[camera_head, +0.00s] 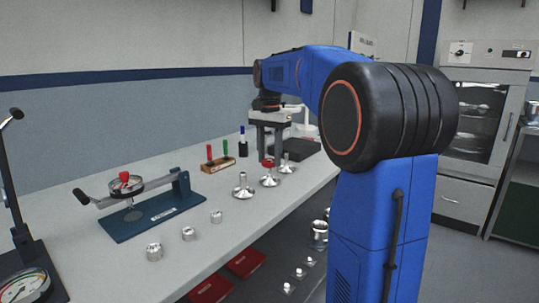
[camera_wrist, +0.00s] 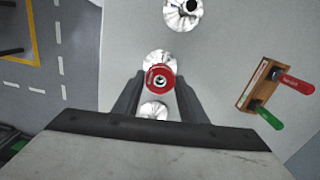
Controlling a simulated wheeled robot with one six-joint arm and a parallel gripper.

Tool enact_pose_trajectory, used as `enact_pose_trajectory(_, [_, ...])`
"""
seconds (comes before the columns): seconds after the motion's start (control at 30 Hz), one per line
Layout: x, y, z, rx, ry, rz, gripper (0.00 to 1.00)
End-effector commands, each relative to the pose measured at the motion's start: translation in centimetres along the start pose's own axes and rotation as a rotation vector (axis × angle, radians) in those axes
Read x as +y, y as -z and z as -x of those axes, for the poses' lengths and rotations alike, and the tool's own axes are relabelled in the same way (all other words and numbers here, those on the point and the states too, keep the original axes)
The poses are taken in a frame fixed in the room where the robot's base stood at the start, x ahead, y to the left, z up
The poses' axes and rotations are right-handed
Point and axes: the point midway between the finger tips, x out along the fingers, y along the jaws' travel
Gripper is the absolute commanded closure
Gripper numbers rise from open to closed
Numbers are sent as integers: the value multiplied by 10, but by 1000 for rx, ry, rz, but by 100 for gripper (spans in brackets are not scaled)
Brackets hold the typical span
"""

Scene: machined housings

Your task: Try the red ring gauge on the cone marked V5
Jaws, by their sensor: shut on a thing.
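The red ring gauge (camera_wrist: 159,77) is between the fingertips of my gripper (camera_wrist: 157,88) in the wrist view. My gripper (camera_head: 268,150) is shut on it and points down over the row of cones. In the head view the red ring (camera_head: 268,163) is at the top of the middle silver cone (camera_head: 269,181). A pale tip shows through the ring's hole in the wrist view. I cannot tell whether the ring rests on the cone or hangs just above it. Other cones stand to the left (camera_head: 243,188) and right (camera_head: 287,168). No V5 mark is readable.
A wooden stand (camera_wrist: 250,88) holds red and green-handled gauges beside the cones. A blue base with a dial instrument (camera_head: 152,212) stands left. Several small metal cylinders (camera_head: 189,234) are near the bench front. Red bins (camera_head: 247,263) are below. Bench (camera_head: 110,270) has free room.

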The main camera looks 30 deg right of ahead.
Motion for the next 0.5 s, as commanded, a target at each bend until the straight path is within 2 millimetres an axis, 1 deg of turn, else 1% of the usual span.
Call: enact_pose_trajectory(0.5, [0, 0, -9, 0, 0, 0, 88])
